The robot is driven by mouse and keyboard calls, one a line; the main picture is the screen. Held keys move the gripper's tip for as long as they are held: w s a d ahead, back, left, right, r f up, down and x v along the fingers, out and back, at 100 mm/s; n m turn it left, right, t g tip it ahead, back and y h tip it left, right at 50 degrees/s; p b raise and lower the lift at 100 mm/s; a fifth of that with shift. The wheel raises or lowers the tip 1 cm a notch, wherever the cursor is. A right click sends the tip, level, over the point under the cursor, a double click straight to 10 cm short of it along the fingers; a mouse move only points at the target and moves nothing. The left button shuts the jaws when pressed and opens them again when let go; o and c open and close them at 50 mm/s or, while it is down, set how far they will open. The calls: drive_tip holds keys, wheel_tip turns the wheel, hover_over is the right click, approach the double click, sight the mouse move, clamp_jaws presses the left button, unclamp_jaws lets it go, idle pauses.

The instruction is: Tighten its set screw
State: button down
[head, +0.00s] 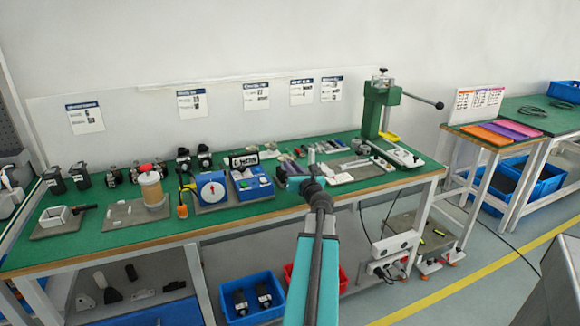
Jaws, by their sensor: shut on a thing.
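My arm reaches from the bottom centre to the green-topped workbench (130,238). My gripper (296,180) is low over the bench, right of a blue box with a display (251,184). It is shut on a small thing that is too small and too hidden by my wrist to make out. A light grey upright piece (311,157) shows just beyond my gripper; I cannot tell whether they touch. No set screw can be made out at this size. Several dark motor-like parts with shafts (80,176) stand at the back left of the bench.
A blue box with a white dial (212,188) and a tan cylinder (151,188) stand left of my gripper. A green lever press (378,108) stands at the back right. White fixture plates (345,172) lie near it. Blue bins (252,300) sit below. The bench's front edge is mostly clear.

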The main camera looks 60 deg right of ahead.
idle(0.3)
drive_tip(key=c, duration=1.6)
unclamp_jaws()
drive_tip(key=shift+c, duration=0.2)
drive_tip(key=shift+a, duration=0.15)
